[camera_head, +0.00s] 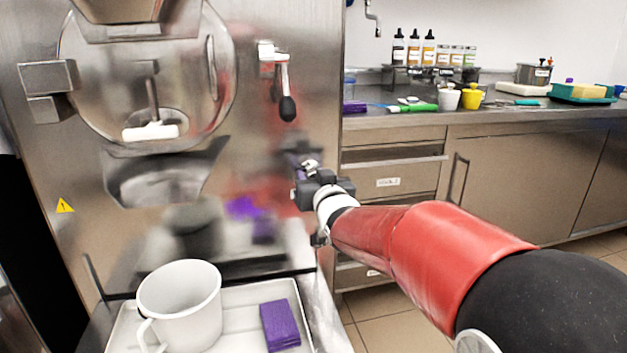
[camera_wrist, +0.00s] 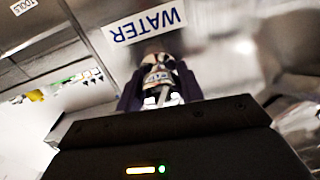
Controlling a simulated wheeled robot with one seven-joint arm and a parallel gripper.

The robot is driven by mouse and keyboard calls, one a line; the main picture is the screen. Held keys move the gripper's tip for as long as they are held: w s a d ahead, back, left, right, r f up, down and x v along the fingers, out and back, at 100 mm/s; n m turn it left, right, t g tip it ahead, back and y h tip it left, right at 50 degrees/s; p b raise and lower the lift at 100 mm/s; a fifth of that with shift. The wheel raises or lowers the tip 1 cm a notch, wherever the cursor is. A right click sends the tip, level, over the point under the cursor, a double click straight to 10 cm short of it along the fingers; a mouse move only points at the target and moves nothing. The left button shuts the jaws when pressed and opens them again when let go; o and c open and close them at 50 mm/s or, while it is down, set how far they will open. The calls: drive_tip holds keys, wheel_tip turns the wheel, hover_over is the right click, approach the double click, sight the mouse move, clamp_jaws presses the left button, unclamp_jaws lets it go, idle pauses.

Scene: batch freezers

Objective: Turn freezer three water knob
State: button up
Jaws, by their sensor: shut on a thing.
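The freezer (camera_head: 250,150) is a steel machine with a round clear door on its front. My gripper (camera_head: 303,170) is at the right part of its front panel, below the black-tipped lever. In the wrist view, my gripper (camera_wrist: 160,98) has its two dark fingers closed on the water knob (camera_wrist: 162,72), a small dark and metallic piece. A white label reading WATER (camera_wrist: 147,24) sits right by the knob. In the head view the knob is mostly hidden by my gripper.
A lever with a black tip (camera_head: 287,108) hangs above my gripper. A white pitcher (camera_head: 180,305) and a purple cloth (camera_head: 280,325) are on a white tray (camera_head: 235,297) below. A counter (camera_head: 480,121) with bottles and cups stands at the right.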

drive_tip(key=m+b, duration=0.2)
drive_tip(key=b, duration=0.1)
drive_tip(key=shift+f+m+b, duration=0.25)
drive_tip(key=shift+m+b, duration=0.05)
drive_tip(key=m+b, duration=0.2)
drive_tip(key=b, duration=0.1)
drive_tip(key=shift+m, duration=0.4)
drive_tip(key=m+b, duration=0.4)
drive_tip(key=m, duration=0.1)
drive_tip(key=shift+r, duration=0.2)
drive_tip(key=shift+a+r+m+t+b, duration=0.1)
drive_tip(key=shift+m+t+b, duration=0.2)
drive_tip(key=shift+m+b, duration=0.4)
drive_tip(key=shift+m, duration=0.3)
drive_tip(key=o, duration=1)
